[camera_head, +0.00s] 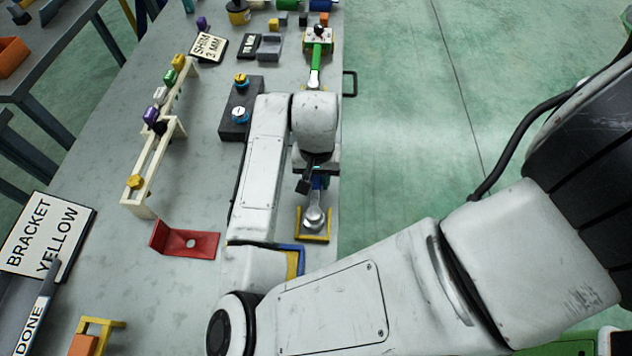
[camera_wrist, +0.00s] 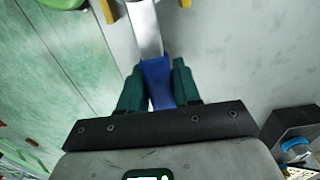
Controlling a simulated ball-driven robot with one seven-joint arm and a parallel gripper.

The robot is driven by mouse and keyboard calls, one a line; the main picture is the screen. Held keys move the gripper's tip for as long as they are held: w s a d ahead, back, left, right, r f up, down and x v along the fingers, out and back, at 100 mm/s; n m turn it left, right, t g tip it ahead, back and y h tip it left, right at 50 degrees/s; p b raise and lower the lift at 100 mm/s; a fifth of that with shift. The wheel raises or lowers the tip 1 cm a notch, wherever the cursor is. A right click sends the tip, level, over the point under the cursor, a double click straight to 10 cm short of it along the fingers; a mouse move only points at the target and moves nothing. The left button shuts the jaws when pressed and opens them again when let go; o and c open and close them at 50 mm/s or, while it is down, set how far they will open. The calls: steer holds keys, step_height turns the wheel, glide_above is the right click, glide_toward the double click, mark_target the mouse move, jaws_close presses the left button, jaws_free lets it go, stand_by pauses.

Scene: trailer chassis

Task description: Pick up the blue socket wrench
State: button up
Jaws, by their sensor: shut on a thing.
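The blue socket wrench has a blue handle and a silver head (camera_head: 314,216). In the head view it lies along the table's right edge, its head at a yellow holder (camera_head: 314,238). My gripper (camera_head: 312,184) is at its handle, partly hidden by my arm. In the wrist view the blue handle (camera_wrist: 158,88) sits between the two green-padded fingers of my gripper (camera_wrist: 157,78), which are shut on it. The silver shaft (camera_wrist: 143,25) runs up and out of the frame. I cannot tell whether the wrench still touches its holder.
A green-handled wrench (camera_head: 316,62) lies farther along the same edge. A dark block with knobs (camera_head: 238,118) stands left of my arm. A cream rack (camera_head: 150,165), a red bracket (camera_head: 185,241) and a yellow-bracket sign (camera_head: 42,236) are further left. Open floor lies right of the table.

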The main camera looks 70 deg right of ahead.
jaws_close()
steer(key=shift+r, duration=0.1)
